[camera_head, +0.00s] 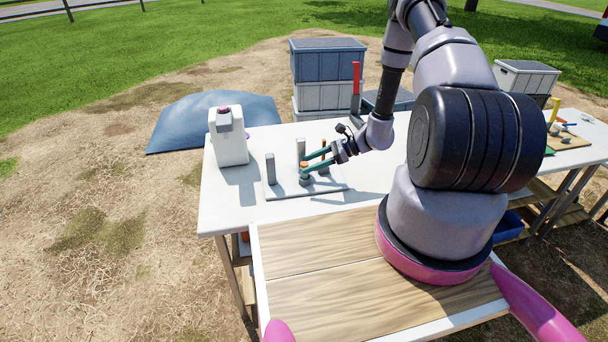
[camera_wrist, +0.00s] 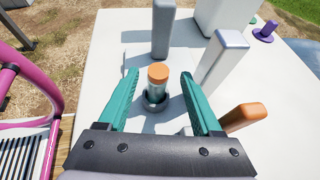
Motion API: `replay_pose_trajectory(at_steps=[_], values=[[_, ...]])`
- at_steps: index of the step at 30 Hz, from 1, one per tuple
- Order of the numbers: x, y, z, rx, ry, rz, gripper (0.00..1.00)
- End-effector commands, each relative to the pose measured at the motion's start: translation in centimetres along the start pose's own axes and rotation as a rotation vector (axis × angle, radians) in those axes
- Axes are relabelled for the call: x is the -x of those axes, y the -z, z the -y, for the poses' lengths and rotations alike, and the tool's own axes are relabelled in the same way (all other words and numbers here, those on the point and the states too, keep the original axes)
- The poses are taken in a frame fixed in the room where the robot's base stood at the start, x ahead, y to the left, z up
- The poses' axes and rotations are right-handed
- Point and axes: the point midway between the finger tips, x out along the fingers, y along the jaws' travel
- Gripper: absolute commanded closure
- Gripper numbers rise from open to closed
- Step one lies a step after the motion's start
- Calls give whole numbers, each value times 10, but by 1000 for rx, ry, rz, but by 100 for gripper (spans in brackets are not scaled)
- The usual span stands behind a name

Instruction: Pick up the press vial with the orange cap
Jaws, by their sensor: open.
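The press vial with the orange cap (camera_wrist: 157,77) stands upright in a round grey holder (camera_wrist: 154,101) in the wrist view. My gripper (camera_wrist: 158,76) is open, with one green finger on each side of the vial and a gap on both sides. In the head view my gripper (camera_head: 305,166) reaches over the grey press base (camera_head: 285,190) on the white table, and the vial's orange cap (camera_head: 304,164) shows small between the fingers. Whether the fingers touch the vial cannot be told from the head view.
Grey upright posts (camera_wrist: 163,28) and (camera_wrist: 223,58) stand beyond and right of the vial. An orange-topped handle (camera_wrist: 243,117) lies close outside the right finger. A white jug (camera_head: 228,143) stands left on the table (camera_head: 225,210). Stacked bins (camera_head: 326,63) stand behind.

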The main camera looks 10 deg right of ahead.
Motion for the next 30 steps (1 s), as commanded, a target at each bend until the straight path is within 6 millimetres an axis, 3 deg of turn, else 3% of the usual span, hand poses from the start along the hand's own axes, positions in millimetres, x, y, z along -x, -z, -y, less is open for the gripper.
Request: replay_pose_trajectory(at_steps=[11,20,25,26,30], values=[[-48,-3,-3,1,-2,0,34],[-53,-3,-2,1,0,0,34],[-53,-3,-2,1,0,0,95],[-53,-3,-2,1,0,0,100],[-53,-3,-2,1,-1,0,100]])
